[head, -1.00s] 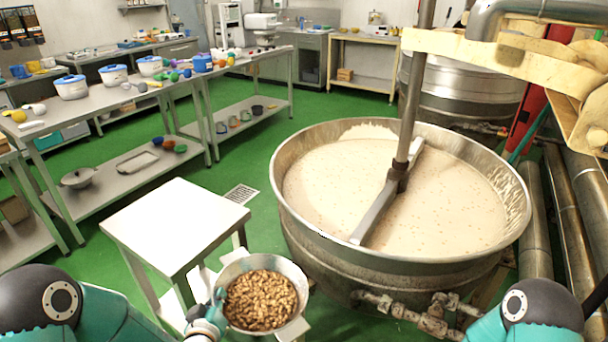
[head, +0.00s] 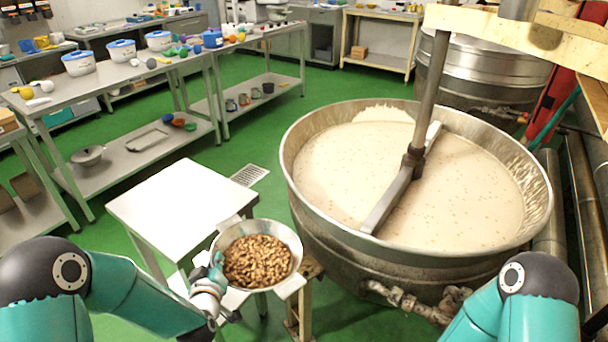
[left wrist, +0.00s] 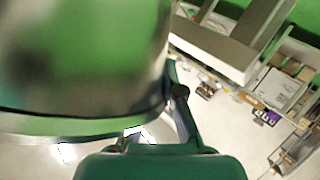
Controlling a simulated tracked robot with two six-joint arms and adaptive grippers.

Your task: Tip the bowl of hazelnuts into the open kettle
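The bowl (head: 291,238) is a metal bowl with pale handles, filled with brown hazelnuts (head: 257,261). It is level, in the air to the left of the kettle and in front of the white table. My left gripper (head: 216,268) is at the bowl's left side and appears shut on its rim or handle; the exact contact is hidden. In the left wrist view the bowl's blurred wall (left wrist: 80,70) fills the left half. The open kettle (head: 300,208) holds a pale speckled mass and a stirring arm (head: 392,196). My right gripper is out of view.
The stirrer shaft (head: 430,90) rises from the kettle. A bare white-topped table (head: 180,200) stands just behind and left of the bowl. Pipes and a valve (head: 410,303) stick out below the kettle's front. Benches with tubs (head: 121,50) stand at the left.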

